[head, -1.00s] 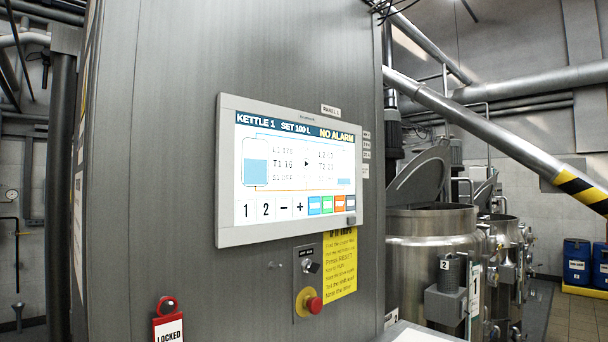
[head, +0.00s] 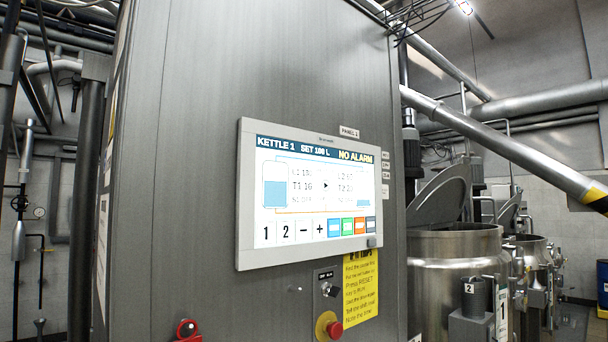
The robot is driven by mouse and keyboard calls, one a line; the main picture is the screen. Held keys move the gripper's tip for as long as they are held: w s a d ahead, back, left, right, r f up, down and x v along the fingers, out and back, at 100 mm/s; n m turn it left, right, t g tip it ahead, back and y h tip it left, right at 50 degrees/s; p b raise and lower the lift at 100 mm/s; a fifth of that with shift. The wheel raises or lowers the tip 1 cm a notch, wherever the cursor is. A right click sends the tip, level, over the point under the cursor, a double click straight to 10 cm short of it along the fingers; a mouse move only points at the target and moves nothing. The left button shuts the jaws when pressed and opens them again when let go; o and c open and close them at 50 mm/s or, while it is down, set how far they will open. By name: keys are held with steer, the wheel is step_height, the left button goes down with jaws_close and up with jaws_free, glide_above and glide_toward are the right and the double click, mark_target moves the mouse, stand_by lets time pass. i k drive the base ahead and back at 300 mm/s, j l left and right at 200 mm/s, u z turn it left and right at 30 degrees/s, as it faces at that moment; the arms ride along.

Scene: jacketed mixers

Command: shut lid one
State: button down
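Lid one (head: 440,195) is a grey metal disc in the head view, tilted up and open at the back of the near steel kettle (head: 455,262). The kettle's round mouth shows under the raised lid. The control panel (head: 308,192) stands nearer, on a steel cabinet, and its screen reads KETTLE 1, SET 100 L, NO ALARM. My gripper is not in view.
The large steel cabinet (head: 190,150) fills the left and middle. A red emergency button (head: 334,329) is below the panel. A second kettle (head: 535,262) with a raised lid (head: 510,212) stands behind. A striped diagonal pipe (head: 520,150) crosses overhead at right.

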mark_target(445, 196)
steer(key=i+l+z, duration=0.7)
steer(key=i+l, duration=0.15)
steer(key=i+l+z, duration=0.2)
steer(key=i+z, duration=0.2)
steer(key=i, duration=0.2)
steer(key=i+z, duration=0.35)
steer(key=i, duration=0.15)
steer(key=i+u, duration=0.15)
steer(key=i, duration=0.35)
steer(key=i+l+u, duration=0.15)
steer(key=i, duration=0.3)
steer(key=i+l+u, duration=0.1)
steer(key=i, duration=0.35)
steer(key=i+l+u, duration=0.15)
steer(key=i+l, duration=0.15)
steer(key=i, duration=0.15)
